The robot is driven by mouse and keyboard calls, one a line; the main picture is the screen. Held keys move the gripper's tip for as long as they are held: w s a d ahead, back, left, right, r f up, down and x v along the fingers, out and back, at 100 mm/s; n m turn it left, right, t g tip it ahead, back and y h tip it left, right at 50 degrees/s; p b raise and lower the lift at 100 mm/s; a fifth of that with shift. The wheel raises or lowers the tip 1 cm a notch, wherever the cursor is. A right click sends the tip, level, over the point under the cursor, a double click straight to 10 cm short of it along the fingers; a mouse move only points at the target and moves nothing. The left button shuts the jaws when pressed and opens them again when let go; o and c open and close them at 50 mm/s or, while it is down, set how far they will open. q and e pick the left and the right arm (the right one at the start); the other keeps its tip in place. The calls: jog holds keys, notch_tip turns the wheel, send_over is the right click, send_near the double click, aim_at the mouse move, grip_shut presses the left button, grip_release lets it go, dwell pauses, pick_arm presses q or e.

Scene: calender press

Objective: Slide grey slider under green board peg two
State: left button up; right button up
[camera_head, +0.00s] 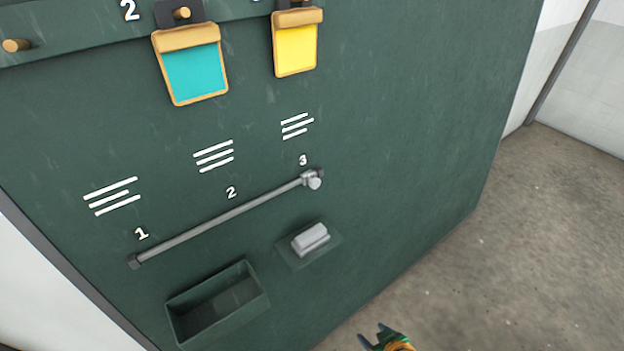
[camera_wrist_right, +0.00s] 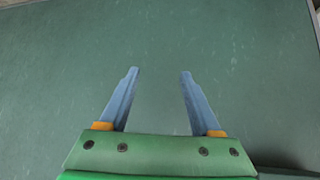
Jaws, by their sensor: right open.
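The green board (camera_head: 400,110) fills most of the head view. A grey rail (camera_head: 220,217) runs along it under the numbers 1, 2 and 3. The grey slider (camera_head: 312,180) sits at the rail's right end, under number 3. A brown peg (camera_head: 182,13) under a white 2 holds a teal card in a tan holder (camera_head: 194,73). My right gripper (camera_head: 373,334) is at the bottom edge of the head view, below and right of the slider and apart from it. In the right wrist view its fingers (camera_wrist_right: 158,72) are open and empty, facing bare green surface. My left gripper is not in view.
A yellow card holder (camera_head: 296,48) hangs to the right of the teal one. A bare peg (camera_head: 16,45) is at the upper left. An open green bin (camera_head: 185,326) and a small ledge with a pale block (camera_head: 310,238) project below the rail. Concrete floor (camera_head: 510,240) lies clear on the right.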

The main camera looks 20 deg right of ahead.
jog(key=w+r+t+y, duration=0.1)
jog(key=w+r+t, duration=0.2)
jog(key=w+r, duration=0.65)
jog(key=n+t+y, duration=0.2)
jog(key=t+y, duration=0.3)
jog(key=t, duration=0.2)
send_near(317, 185)
jog(key=w, duration=0.1)
jog(key=x, duration=0.3)
jog(key=b+x, duration=0.1)
jog(key=x, duration=0.2)
jog(key=shift+a+r, duration=0.15)
jog(key=shift+a, duration=0.1)
jog(key=shift+w+a, duration=0.2)
jog(key=shift+w, duration=0.35)
grip_shut()
